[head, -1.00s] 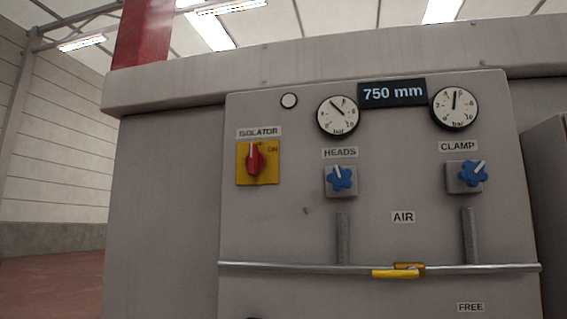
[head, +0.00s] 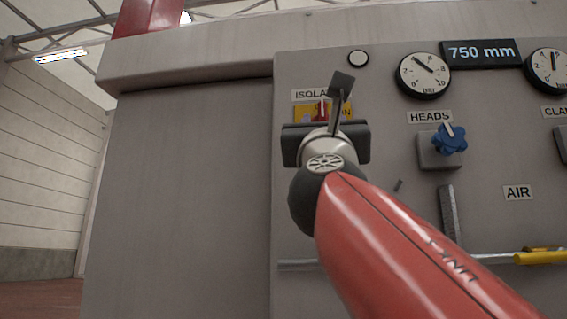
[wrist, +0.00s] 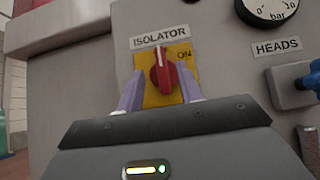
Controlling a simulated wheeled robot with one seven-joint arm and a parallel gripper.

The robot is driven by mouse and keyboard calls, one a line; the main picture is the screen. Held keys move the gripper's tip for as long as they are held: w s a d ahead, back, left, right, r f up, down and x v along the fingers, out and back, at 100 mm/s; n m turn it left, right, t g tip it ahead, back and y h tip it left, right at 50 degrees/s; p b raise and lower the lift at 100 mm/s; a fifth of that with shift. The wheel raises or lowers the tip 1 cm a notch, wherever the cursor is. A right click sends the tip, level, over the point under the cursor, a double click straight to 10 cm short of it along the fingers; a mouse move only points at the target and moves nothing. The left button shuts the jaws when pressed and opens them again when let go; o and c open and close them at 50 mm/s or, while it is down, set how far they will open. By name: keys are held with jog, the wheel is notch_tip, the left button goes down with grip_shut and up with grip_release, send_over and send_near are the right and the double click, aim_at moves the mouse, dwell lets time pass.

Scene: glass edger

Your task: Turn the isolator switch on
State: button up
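The isolator switch (wrist: 162,72) is a red knob on a yellow plate (wrist: 152,97) under the ISOLATOR label (wrist: 160,37). Its white pointer line stands about upright, with ON printed to its upper right. In the wrist view my gripper (wrist: 161,84) is open, with one pale purple finger on each side of the knob. I cannot tell whether either finger touches it. In the head view my gripper is in front of the switch and hides most of it; only the top of the yellow plate (head: 304,112) and a bit of red show.
To the right are the blue HEADS knob (head: 450,140), a pressure gauge (head: 423,75) and the 750 mm display (head: 481,53). A horizontal rail with a yellow handle (head: 542,256) runs below. The panel left of the switch is bare.

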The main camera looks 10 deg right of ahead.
aim_at(323, 113)
jog(key=p+x, duration=0.2)
jog(key=x, duration=0.3)
jog(key=shift+w+d+r+p, duration=0.1)
jog(key=shift+w+r+p, duration=0.15)
jog(key=shift+r+p, duration=0.05)
grip_shut()
